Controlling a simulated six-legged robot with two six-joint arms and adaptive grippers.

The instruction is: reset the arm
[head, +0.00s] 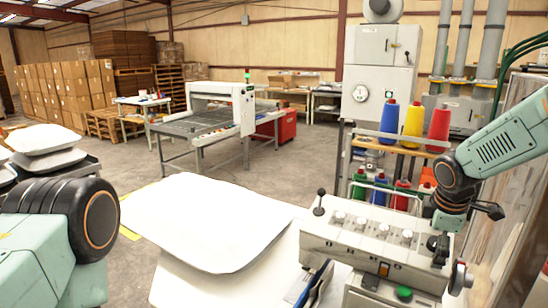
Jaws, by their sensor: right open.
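My right arm comes in from the right and bends down over the grey machine (350,237). My right gripper (440,243) is open at the machine's right end, close to its top; its fingers are small and dark here, and I cannot tell whether they touch it. My left arm (40,250) shows at the lower left with a large black joint, and its gripper is out of view.
A rack with blue, yellow and red thread cones (413,122) stands behind the machine. More white pillows (45,140) are stacked at the left. A conveyor machine (220,108) stands farther back, with cardboard boxes (65,90) beyond. The grey floor between is open.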

